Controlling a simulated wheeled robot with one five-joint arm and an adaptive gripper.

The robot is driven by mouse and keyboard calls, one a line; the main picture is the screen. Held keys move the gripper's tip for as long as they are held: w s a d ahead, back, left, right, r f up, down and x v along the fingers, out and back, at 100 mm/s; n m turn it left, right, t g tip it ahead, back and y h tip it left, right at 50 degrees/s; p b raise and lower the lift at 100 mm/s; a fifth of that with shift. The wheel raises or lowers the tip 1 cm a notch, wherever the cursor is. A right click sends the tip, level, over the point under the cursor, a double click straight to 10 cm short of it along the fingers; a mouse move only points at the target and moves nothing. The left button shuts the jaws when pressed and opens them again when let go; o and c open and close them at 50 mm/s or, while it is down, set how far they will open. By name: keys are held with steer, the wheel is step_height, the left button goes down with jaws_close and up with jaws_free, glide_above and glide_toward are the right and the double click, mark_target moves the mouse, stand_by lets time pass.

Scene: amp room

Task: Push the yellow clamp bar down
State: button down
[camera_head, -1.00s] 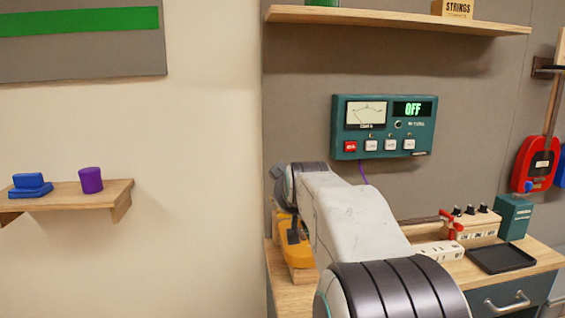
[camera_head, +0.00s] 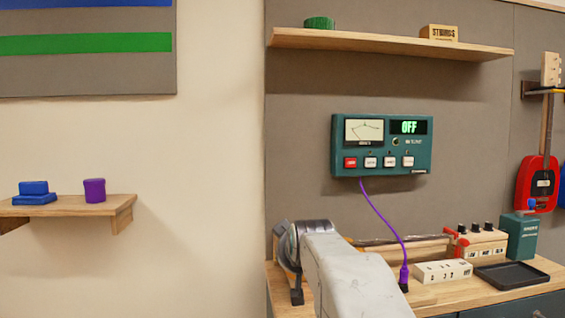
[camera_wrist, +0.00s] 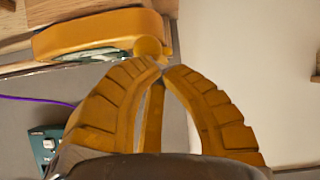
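In the wrist view, a yellow-orange long body with rounded ends (camera_wrist: 95,32), which looks like the clamp bar, lies across the upper left. A round yellow knob (camera_wrist: 148,47) sits at its right end. My gripper (camera_wrist: 163,70) has ribbed yellow fingers with their tips drawn together just below the knob. A narrow yellow strip shows between the fingers; I cannot tell whether it is another finger. Nothing is clearly held, and contact with the knob cannot be told. In the head view my arm hides the gripper and the clamp bar.
A wooden bench (camera_head: 440,294) carries a white block (camera_head: 442,272), a black tray (camera_head: 512,275) and a teal box (camera_head: 520,235). A teal panel reading OFF (camera_head: 382,145) hangs above. A purple cable (camera_head: 385,220) runs from it down to the bench. A shelf (camera_head: 75,205) is at left.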

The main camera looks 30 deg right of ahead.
steer(key=shift+f, duration=0.5)
steer(key=shift+r, duration=0.1)
steer(key=f+p+v, duration=0.1)
steer(key=p+v, duration=0.2)
steer(key=v, duration=0.8)
steer(key=shift+s+a, duration=0.5)
stand_by(0.5)
